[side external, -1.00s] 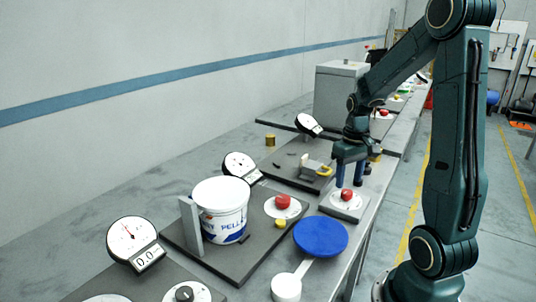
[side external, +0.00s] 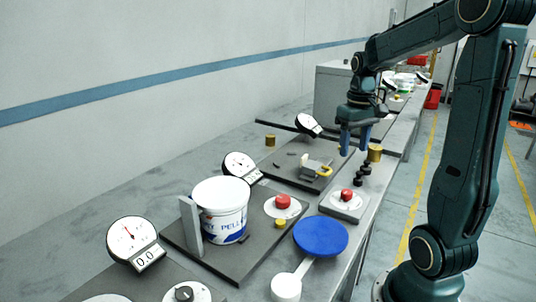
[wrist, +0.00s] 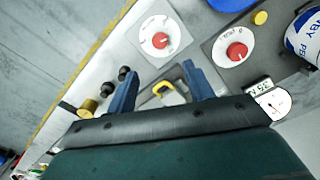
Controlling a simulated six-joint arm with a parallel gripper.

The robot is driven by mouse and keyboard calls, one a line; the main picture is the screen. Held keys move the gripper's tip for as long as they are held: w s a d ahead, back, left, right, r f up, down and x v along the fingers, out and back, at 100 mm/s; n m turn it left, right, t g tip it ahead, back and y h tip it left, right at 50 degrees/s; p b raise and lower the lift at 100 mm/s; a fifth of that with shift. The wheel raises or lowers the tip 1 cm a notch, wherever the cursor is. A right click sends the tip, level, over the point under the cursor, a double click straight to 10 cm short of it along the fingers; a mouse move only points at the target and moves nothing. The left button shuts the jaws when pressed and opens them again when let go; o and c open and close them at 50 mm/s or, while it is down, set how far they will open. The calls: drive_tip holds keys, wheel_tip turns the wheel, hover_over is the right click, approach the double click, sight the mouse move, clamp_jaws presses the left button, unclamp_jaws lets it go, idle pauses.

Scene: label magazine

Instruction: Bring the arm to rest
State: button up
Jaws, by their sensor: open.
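My gripper (side external: 355,152) hangs over the bench near its front edge. Its two blue fingers are apart, with nothing held between them. In the wrist view my gripper (wrist: 159,72) shows open, with a yellow handle (wrist: 162,87) in sight between the fingers. The same yellow handle (side external: 325,171) lies on a dark plate left of and below the fingers in the side view. Black knobbed pieces (side external: 362,172) stand on the bench just below the fingers, also seen in the wrist view (wrist: 124,74). My arm reaches in from the right.
A white pellet bucket (side external: 219,207) stands on a dark plate (side external: 190,247). A blue disc (side external: 320,236), a red knob (side external: 346,195) and dial gauges (side external: 131,237) are nearby. A brass cylinder (side external: 375,152) stands right of the gripper. A grey box (side external: 333,95) is behind. Floor space is clear at right.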

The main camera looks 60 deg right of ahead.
drive_tip(key=s+a+r+n+t, duration=0.2)
drive_tip(key=s+a+n, duration=0.1)
drive_tip(key=a, duration=0.8)
drive_tip(key=s+a+r+n+t, duration=0.2)
drive_tip(key=a+t, duration=0.1)
drive_tip(key=a, duration=0.9)
drive_tip(key=shift+s+n+t, duration=0.3)
drive_tip(key=shift+s+n, duration=0.1)
